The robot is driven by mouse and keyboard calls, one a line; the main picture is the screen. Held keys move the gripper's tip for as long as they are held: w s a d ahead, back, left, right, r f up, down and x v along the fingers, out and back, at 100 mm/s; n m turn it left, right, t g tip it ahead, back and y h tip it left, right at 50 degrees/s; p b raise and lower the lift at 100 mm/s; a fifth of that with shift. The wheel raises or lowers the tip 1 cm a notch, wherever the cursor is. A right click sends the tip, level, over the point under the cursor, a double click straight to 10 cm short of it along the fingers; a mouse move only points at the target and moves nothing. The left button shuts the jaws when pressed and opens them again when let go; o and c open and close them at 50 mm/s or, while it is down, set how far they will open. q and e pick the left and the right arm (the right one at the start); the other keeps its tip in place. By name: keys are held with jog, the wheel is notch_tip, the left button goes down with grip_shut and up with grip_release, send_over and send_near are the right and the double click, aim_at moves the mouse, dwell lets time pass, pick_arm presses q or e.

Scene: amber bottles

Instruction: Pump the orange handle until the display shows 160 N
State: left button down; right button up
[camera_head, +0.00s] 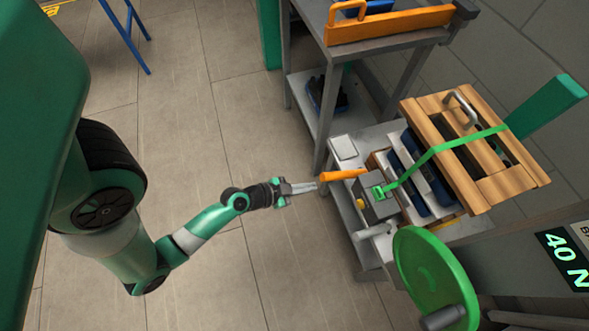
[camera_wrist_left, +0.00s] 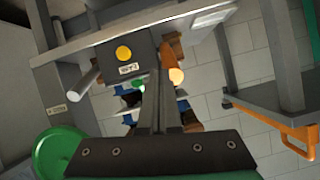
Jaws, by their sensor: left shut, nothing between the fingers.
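The orange handle (camera_head: 343,174) sticks out to the left from the grey ratchet box (camera_head: 379,205) on the bench. The handle also shows in the left wrist view (camera_wrist_left: 169,58), just right of the fingertips. My left gripper (camera_head: 316,186) is shut and empty, with its tips close to the handle's free end. I cannot tell whether they touch. A green strap (camera_head: 438,150) runs from the box over the wooden slatted crate (camera_head: 470,135). The display (camera_head: 567,258) at the right edge reads 40 N. My right gripper is not in view.
A green wheel (camera_head: 432,268) stands in front of the box. A grey side table (camera_head: 388,50) with an orange-handled item (camera_head: 385,24) is at the back. A yellow knob (camera_wrist_left: 123,53) sits on the box. The floor left of the bench is clear.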

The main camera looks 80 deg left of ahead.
pick_arm(q)
jog(key=shift+s+f+v, duration=0.1)
jog(key=shift+f+v, duration=0.1)
jog(key=shift+v, duration=1.05)
jog(key=shift+s+f+v, duration=0.1)
jog(key=shift+f+v, duration=0.15)
jog(key=shift+v, duration=1.05)
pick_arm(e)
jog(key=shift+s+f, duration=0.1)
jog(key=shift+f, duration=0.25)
